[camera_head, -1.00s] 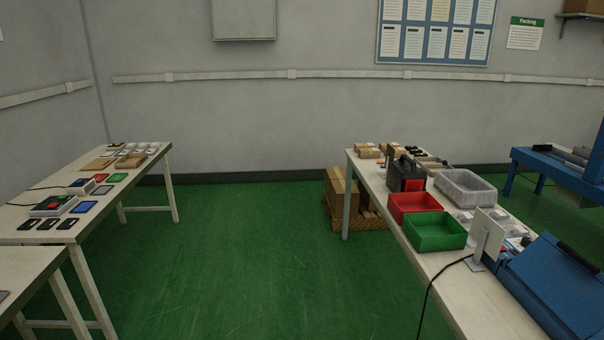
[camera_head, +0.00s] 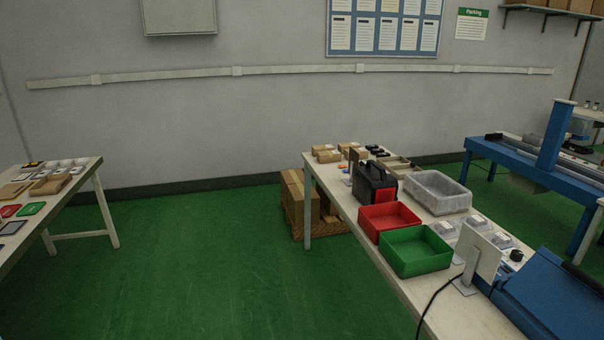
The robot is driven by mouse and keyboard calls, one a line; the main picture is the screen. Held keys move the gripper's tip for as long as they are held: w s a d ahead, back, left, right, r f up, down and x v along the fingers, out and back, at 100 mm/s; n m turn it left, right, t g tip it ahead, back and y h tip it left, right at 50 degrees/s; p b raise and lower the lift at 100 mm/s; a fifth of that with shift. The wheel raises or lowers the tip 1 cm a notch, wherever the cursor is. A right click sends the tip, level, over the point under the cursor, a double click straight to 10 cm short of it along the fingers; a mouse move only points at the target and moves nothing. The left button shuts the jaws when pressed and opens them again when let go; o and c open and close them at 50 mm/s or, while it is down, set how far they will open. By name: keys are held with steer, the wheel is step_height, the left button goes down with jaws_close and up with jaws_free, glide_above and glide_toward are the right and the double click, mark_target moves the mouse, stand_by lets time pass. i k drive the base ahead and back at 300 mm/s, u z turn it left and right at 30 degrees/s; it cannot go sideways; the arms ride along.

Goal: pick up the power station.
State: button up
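The power station (camera_head: 367,186) looks to be the dark, boxy unit with a handle on top and a red patch on its right side. It stands upright on the white table (camera_head: 425,290) at the right, behind the red bin. The red bin hides part of its lower front. My gripper is not in view.
A red bin (camera_head: 388,219) and a green bin (camera_head: 416,252) stand in front of it, a clear grey tub (camera_head: 438,192) to its right. Small cartons (camera_head: 328,155) lie behind. Boxes on a pallet (camera_head: 301,198) stand by the table's left end. The green floor (camera_head: 200,270) between tables is clear.

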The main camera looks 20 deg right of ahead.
mark_target(372, 184)
steer(key=u, duration=0.05)
steer(key=i, duration=1.5)
steer(key=u, duration=0.05)
